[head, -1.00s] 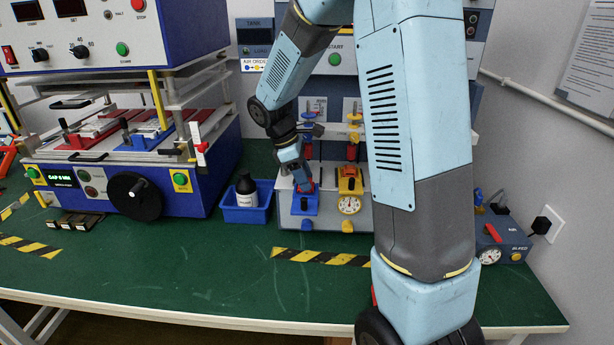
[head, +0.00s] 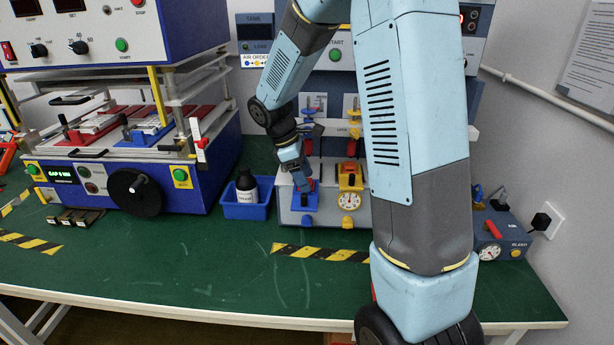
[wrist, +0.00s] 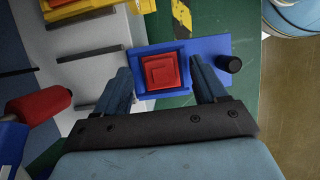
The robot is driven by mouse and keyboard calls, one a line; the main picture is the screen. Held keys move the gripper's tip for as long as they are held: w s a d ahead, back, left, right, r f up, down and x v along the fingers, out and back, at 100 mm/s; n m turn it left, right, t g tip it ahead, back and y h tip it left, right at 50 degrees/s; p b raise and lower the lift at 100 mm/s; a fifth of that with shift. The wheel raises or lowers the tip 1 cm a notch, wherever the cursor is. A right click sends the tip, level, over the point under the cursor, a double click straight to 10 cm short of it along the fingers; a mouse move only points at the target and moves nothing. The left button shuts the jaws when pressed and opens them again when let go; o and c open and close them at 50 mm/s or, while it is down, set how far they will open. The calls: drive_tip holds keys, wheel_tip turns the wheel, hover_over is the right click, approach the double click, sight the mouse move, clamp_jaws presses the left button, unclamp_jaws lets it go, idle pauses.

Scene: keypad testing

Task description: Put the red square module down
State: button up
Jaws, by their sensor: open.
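The red square module (wrist: 163,72) has stepped square rings and sits in a blue fixture (wrist: 215,47), apparently flat. In the head view the module (head: 307,184) is a small red patch on the blue fixture (head: 304,201), partly hidden by my gripper. My gripper (wrist: 166,82) is open, with one finger on each side of the module and a visible gap on both sides. Whether the fingers touch the blue fixture cannot be told. In the head view my gripper (head: 301,179) points down over the fixture.
A yellow fixture (head: 350,180) with a gauge stands right beside the blue one. A red handle (wrist: 38,105) and a black knob (wrist: 230,64) are close to my fingers. A blue bin (head: 245,211) with a dark bottle stands left. The green bench front (head: 200,270) is clear.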

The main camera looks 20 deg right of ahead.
drive_tip(key=shift+r, duration=0.55)
drive_tip(key=v, duration=1.2)
drive_tip(key=s+d+r+m+t+y, duration=0.2)
drive_tip(key=s+m, duration=0.4)
drive_tip(key=s, duration=0.7)
drive_tip(key=s+d+r+m+t+y, duration=0.2)
drive_tip(key=s+m, duration=0.5)
drive_tip(key=s, duration=0.5)
wheel_tip(320, 180, up, 2)
drive_tip(key=d+t, duration=0.1)
drive_tip(key=t, duration=0.2)
drive_tip(key=shift+s+r+m, duration=0.15)
drive_tip(key=shift+s+m, duration=0.15)
drive_tip(key=shift+s, duration=0.1)
drive_tip(key=shift+w, duration=0.15)
drive_tip(key=shift+c, duration=0.4)
